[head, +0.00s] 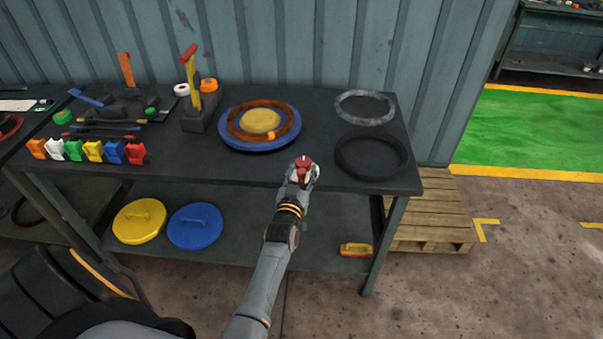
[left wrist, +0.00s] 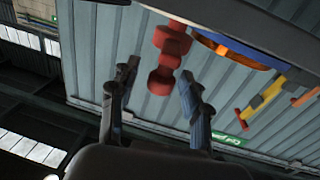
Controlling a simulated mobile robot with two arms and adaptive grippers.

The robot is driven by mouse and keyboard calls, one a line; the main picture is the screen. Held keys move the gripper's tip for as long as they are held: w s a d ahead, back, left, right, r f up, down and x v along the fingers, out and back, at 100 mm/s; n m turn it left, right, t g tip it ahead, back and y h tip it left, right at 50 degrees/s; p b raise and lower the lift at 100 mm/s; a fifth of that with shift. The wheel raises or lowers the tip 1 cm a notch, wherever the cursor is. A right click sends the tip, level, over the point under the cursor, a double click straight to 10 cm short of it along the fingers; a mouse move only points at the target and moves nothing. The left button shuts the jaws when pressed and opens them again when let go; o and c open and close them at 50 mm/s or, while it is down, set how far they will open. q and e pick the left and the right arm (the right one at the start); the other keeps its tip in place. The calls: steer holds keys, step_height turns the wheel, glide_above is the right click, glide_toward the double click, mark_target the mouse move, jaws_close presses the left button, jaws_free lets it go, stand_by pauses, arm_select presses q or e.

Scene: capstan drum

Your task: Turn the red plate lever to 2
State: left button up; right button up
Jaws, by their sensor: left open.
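A red lobed handle (head: 303,162) shows at the bench's front edge, right of the blue disc, partly hidden by my left gripper (head: 300,174). In the left wrist view the red handle (left wrist: 166,58) stands between the two spread fingers of my left gripper (left wrist: 158,72). The fingers are open, with visible gaps on both sides of it; contact cannot be made out. I take this handle for the red plate lever. Its plate and any numbers are hidden or too small to read. My right gripper is not in view.
Yellow and blue lids (head: 195,226) lie on the lower shelf. A pallet (head: 433,214) stands right.

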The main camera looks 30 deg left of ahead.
arm_select(q)
step_height(320, 180, up, 10)
steer(key=shift+f, duration=0.15)
stand_by(0.6)
